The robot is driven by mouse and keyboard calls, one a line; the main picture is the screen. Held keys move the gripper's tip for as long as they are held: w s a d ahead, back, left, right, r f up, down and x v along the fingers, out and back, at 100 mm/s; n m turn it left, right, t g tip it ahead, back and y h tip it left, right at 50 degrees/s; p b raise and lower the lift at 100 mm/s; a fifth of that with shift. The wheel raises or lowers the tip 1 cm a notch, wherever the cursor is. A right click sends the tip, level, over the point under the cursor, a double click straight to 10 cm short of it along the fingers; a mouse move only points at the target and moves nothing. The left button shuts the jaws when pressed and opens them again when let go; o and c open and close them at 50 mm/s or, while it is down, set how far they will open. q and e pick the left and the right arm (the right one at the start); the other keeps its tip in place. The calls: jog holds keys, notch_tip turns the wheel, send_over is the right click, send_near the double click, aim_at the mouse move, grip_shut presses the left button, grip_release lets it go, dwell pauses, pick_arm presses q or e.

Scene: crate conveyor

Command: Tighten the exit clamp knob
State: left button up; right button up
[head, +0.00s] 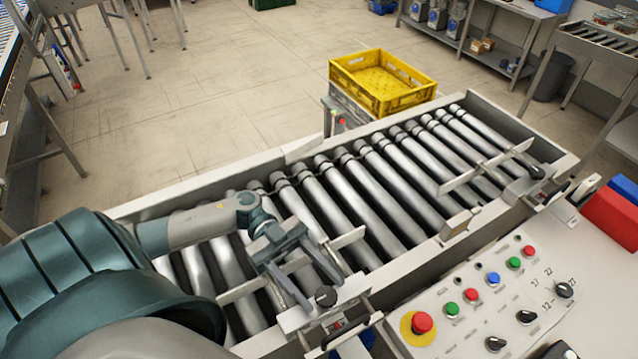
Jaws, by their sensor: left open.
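A black clamp knob (325,296) stands on a pale bracket at the near edge of the roller conveyor (215,190), at the lower middle of the head view. My left gripper (318,290) reaches in from the left over the rollers, fingers pointing down towards this knob. Its jaws are open, with one finger to either side of the knob's far side; I cannot tell if they touch it. A second clamp (537,172) with a dark knob sits farther right on the near rail. No label shows which is the exit clamp. My right gripper is out of view.
A control panel (470,270) with coloured buttons, a red emergency stop (421,323) and black dials lies right of the near knob. An empty yellow crate (385,95) stands beyond the conveyor. Red and blue bins (610,215) sit at right. The rollers are clear of crates.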

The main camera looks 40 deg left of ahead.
pick_arm(q)
jog(key=shift+s+d, duration=0.1)
jog(key=shift+d, duration=0.35)
jog(key=c, duration=1)
jog(key=shift+c, duration=0.2)
jog(key=shift+g, duration=0.3)
